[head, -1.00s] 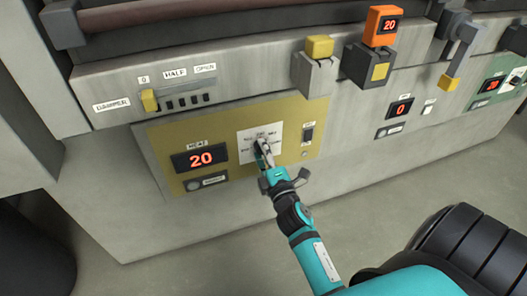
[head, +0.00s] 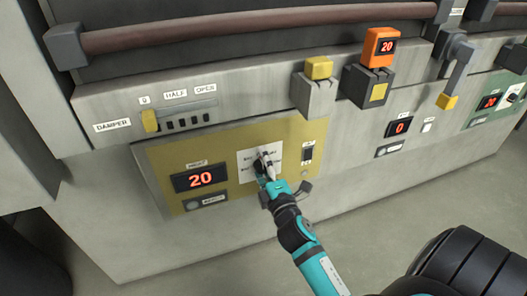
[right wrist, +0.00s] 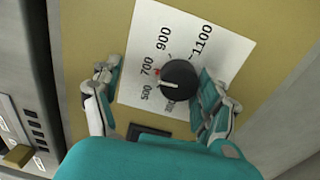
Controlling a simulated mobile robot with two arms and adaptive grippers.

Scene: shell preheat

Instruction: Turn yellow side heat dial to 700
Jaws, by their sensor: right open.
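The yellow heat panel (head: 232,140) carries a white scale card (head: 245,158) and a display (head: 201,178) reading 20. The black heat dial (right wrist: 180,77) sits on the card, marked 300 to 1100, in the right wrist view. Its white pointer line faces left, between the 500 and 700 labels as far as I can tell. A small red mark shows beside the dial. My right gripper (head: 267,166) is at the dial, partly hiding it. My left gripper is out of view.
A damper slider (head: 149,121) is above the panel on the left. A small switch (head: 308,152) is right of the card. Yellow-topped (head: 319,68) and orange (head: 381,46) fixtures jut out above. A green panel (head: 495,105) is far right.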

